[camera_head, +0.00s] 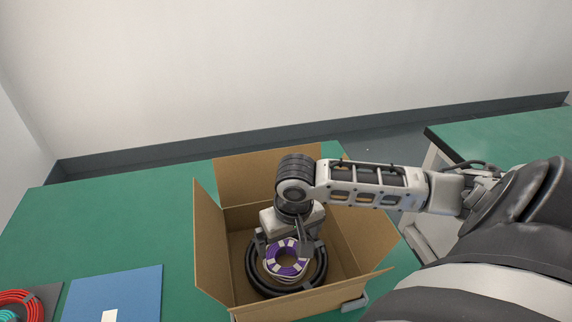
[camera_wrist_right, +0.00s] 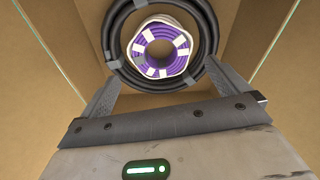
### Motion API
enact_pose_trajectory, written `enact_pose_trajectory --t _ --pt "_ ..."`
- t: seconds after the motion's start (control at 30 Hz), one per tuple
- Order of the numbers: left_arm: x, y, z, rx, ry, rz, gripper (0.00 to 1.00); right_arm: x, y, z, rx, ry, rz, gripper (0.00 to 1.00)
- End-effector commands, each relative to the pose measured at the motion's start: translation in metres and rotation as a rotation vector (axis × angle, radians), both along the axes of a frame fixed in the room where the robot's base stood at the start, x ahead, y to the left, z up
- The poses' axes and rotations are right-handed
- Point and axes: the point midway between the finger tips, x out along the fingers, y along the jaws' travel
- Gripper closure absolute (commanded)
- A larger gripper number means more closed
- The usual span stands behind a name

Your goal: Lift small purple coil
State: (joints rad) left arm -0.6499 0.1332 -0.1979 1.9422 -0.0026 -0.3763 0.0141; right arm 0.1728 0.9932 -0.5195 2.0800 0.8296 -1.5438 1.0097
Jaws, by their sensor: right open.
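The small purple coil (camera_head: 286,258) has white bands and lies on a larger black coil (camera_head: 317,277) inside an open cardboard box (camera_head: 232,272). A whitish coil edge shows around the purple one. In the right wrist view the purple coil (camera_wrist_right: 182,62) sits beyond the fingertips, near the middle of the black coil (camera_wrist_right: 120,62). My right gripper (camera_head: 283,246) points down into the box, above the coils. In the right wrist view its two fingers (camera_wrist_right: 160,80) are spread wide with nothing between them that I can see held. My left gripper is not in view.
The box's raised flaps and walls surround my right gripper closely. The box stands on a green table (camera_head: 120,220). A blue mat (camera_head: 115,290) and red coils (camera_head: 18,303) lie to the left. Another green table (camera_head: 500,140) stands at the right.

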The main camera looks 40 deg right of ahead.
Motion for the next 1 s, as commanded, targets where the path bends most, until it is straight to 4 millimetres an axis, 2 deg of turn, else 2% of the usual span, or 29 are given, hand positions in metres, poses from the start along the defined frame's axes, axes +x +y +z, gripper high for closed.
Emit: enact_pose_trajectory --t 0.1,0.37,0.63,0.93,0.97,1.0 --pt "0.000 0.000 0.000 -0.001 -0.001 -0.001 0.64 0.002 0.000 -0.020 0.002 0.002 0.000 0.00" --pt "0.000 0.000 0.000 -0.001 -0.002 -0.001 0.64 0.005 -0.001 -0.039 0.001 0.000 0.000 0.00" --pt "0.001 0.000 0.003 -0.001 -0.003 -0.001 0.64 0.010 -0.003 -0.076 0.002 -0.001 -0.001 0.00" --pt "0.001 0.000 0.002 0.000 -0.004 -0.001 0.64 0.011 -0.003 -0.084 0.001 -0.003 0.002 0.00" --pt "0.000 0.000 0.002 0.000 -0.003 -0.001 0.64 0.011 -0.003 -0.084 0.001 -0.003 0.002 0.03" --pt "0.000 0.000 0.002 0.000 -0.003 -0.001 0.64 0.011 -0.003 -0.084 0.001 -0.003 0.002 0.14"
